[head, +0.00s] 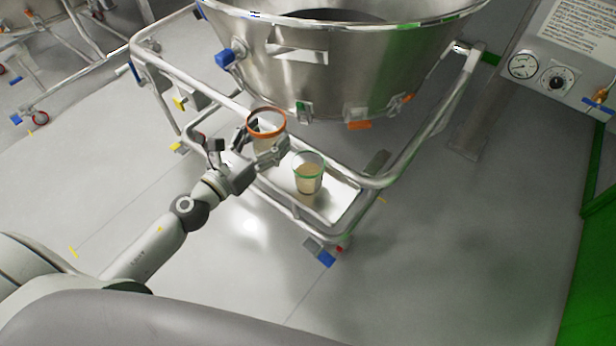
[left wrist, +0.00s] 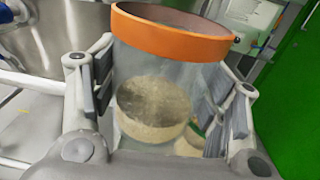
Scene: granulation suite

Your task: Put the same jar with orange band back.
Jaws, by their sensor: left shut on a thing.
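The jar with the orange band (head: 266,127) is in my left gripper (head: 261,150). It is clear, with a beige powder in its lower part. In the left wrist view the orange band (left wrist: 172,35) rings its top, and the fingers of the left gripper (left wrist: 165,100) close on both sides of the jar. The jar looks nearly upright. A second jar with a green band (head: 308,172) stands on the white tray (head: 345,205), to the right of my gripper. Whether the held jar touches the tray is hidden by my gripper. My right gripper does not show.
A large steel bowl (head: 300,60) on a tubular cart frame (head: 395,170) stands behind and above the tray. The frame's rails run close around the tray. A panel with gauges (head: 540,65) stands at the right, with a green surface (head: 595,260) below. The floor in front is clear.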

